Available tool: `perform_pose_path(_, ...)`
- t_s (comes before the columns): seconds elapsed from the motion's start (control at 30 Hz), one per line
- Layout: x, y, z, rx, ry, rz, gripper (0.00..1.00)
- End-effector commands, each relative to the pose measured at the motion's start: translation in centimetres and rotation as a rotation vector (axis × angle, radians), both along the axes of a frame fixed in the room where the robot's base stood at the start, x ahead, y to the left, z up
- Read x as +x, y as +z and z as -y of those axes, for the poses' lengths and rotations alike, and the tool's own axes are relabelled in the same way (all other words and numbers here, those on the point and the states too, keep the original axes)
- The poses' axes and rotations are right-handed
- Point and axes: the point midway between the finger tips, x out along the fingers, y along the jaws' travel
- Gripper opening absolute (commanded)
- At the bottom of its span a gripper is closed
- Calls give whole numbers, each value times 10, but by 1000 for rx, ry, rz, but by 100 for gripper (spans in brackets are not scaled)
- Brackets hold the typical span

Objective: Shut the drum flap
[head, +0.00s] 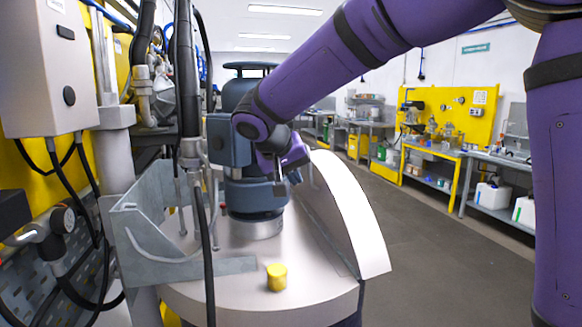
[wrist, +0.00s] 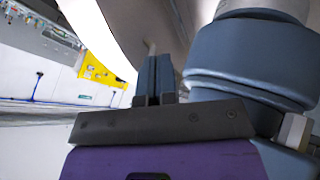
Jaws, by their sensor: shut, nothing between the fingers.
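The drum flap (head: 347,212) is a pale curved panel standing up, tilted outward, along the right side of the drum lid (head: 225,299). The opening beside it is largely hidden in the head view. My gripper (head: 281,190) is shut and empty, between the blue agitator motor (head: 252,196) and the flap's inner face. In the wrist view my shut fingers (wrist: 156,62) point at the flap (wrist: 135,22), their tips close to its surface. I cannot tell whether they touch it. The motor (wrist: 250,62) is close on the right there.
A grey bracket (head: 180,268) and hanging black cables stand left of the motor. A yellow cap (head: 277,277) sits on the front of the lid. A grey control box (head: 52,68) is at upper left. The floor (head: 440,255) right of the drum is clear.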

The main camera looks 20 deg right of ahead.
Motion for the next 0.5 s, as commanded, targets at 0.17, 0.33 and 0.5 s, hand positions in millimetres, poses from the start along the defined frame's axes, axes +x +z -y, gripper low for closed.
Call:
perform_pose_path(0.17, 13, -27, 17, -2, -1, -3, 0)
perform_pose_path(0.33, 20, -36, 38, 0, -3, 1, 0)
perform_pose_path(0.5, 19, -34, 56, 0, -1, 0, 0)
